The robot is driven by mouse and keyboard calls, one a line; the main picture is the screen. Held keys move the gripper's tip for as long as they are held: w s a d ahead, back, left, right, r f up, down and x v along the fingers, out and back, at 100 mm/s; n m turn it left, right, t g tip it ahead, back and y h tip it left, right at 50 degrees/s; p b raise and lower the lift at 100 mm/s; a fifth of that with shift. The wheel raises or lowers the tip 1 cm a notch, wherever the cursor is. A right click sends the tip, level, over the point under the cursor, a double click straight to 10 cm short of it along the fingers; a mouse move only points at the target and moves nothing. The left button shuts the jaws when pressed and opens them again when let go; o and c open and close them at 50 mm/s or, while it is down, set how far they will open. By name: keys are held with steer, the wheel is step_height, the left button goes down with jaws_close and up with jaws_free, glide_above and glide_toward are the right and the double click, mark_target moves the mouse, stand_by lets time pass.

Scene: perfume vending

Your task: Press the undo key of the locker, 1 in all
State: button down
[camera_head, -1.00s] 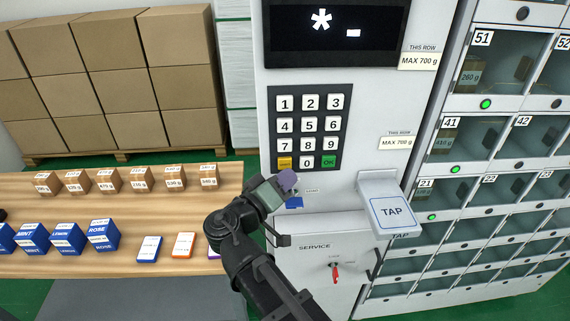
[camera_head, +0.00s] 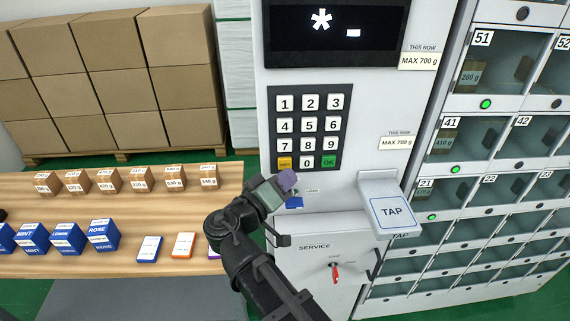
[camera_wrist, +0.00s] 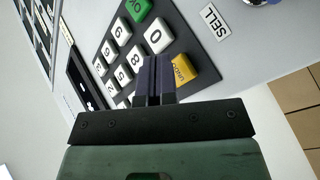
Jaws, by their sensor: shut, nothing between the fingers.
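The yellow undo key (camera_head: 285,162) is at the bottom left of the locker's keypad (camera_head: 346,122), left of the 0 key. My gripper (camera_head: 287,181) is just below the keypad's lower left corner in the head view. Its purple fingers are together and empty; they also show in the wrist view (camera_wrist: 155,66), over part of the keypad. I cannot tell how far the tips are from the panel. The display (camera_head: 335,30) above shows a star and a dash.
A TAP reader (camera_head: 393,209) juts out right of my gripper. A service panel with a red key (camera_head: 336,273) is below. Locker compartments (camera_head: 497,135) fill the right. A wooden table (camera_head: 130,185) with small boxes stands left.

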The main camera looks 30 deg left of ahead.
steer(key=shift+w+a, duration=0.1)
steer(key=shift+w+a, duration=0.15)
steer(key=shift+w, duration=0.05)
steer(key=shift+w+a, duration=0.25)
steer(key=shift+w, duration=0.1)
stand_by(0.8)
steer(key=shift+s+d, duration=0.5)
steer(key=shift+s, duration=0.15)
steer(key=shift+s, duration=0.1)
steer(key=s+d, duration=0.1)
steer(key=s, duration=0.1)
steer(key=s+d, duration=0.1)
steer(key=d, duration=0.1)
steer(key=shift+s, duration=0.4)
stand_by(0.7)
